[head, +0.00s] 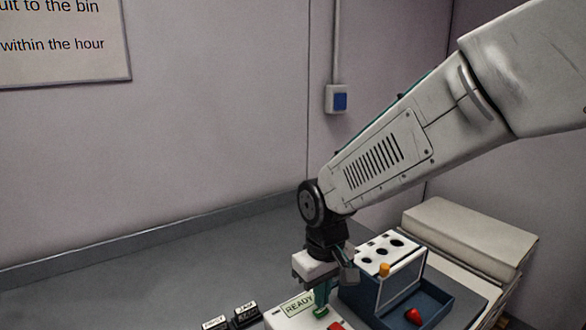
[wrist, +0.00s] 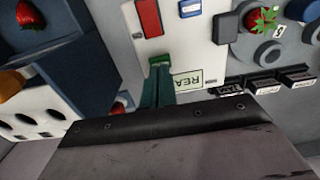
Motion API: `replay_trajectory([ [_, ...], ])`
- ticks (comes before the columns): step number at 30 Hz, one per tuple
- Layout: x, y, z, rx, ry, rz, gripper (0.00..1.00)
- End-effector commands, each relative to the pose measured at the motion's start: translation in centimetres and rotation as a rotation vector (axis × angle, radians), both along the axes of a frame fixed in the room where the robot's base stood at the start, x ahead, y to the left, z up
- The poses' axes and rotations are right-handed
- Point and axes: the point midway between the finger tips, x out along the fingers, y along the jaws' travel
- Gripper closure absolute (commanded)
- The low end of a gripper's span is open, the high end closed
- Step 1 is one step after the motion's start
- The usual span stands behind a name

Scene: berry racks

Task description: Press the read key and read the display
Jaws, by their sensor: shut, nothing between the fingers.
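A white device (head: 285,320) lies on the bench at the bottom of the head view, and its panel (wrist: 205,50) fills the middle of the wrist view. Its display (head: 298,303) reads "READY"; the wrist view shows part of that word upside down (wrist: 187,80). A green key (wrist: 159,60) sits beside the display. A red block (wrist: 149,17) and a small blue patch (wrist: 192,7) are on the same panel. My gripper (head: 321,307) is shut and empty, pointing down with its tips at the green key. I cannot tell whether they touch or press it.
A blue tray (head: 440,300) with a red strawberry (head: 413,316) and a white holed rack (head: 410,262) stands close right of my gripper. Small black labelled blocks (head: 245,313) lie left of the device. A grey round-holed holder (wrist: 268,54) has a strawberry (wrist: 250,22). The back-left bench is clear.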

Motion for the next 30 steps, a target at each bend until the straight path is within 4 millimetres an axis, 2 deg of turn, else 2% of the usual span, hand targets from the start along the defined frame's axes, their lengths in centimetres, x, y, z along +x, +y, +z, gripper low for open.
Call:
replay_trajectory([
  [11,0.0,0.0,-0.1,0.000,0.000,0.000,1.00],
  [30,0.0,0.0,-1.4,0.000,0.000,0.000,1.00],
])
